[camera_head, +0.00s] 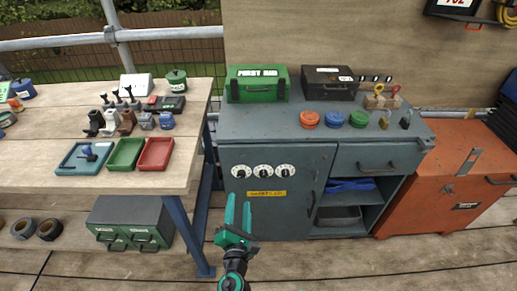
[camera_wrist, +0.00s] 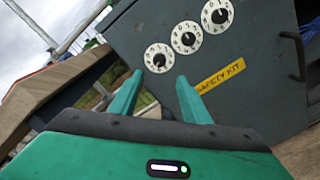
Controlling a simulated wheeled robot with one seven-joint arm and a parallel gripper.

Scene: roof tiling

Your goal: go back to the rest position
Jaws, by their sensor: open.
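My gripper (camera_head: 238,214) is teal and stands in front of the grey cabinet (camera_head: 230,200) in the head view, its two fingers pointing up. In the wrist view my gripper (camera_wrist: 154,92) shows two fingers spread apart with nothing between them. Beyond the fingers are the cabinet's three white dials (camera_wrist: 186,38) and a yellow "SAFETY KIT" label (camera_wrist: 220,77). The fingers appear apart from the cabinet front.
A wooden workbench (camera_head: 60,185) with trays and small tools stands at left, its blue leg (camera_head: 190,235) close to my gripper. A green first aid box (camera_head: 257,84) sits on the cabinet. An orange chest (camera_head: 440,200) stands at right. The front floor is clear.

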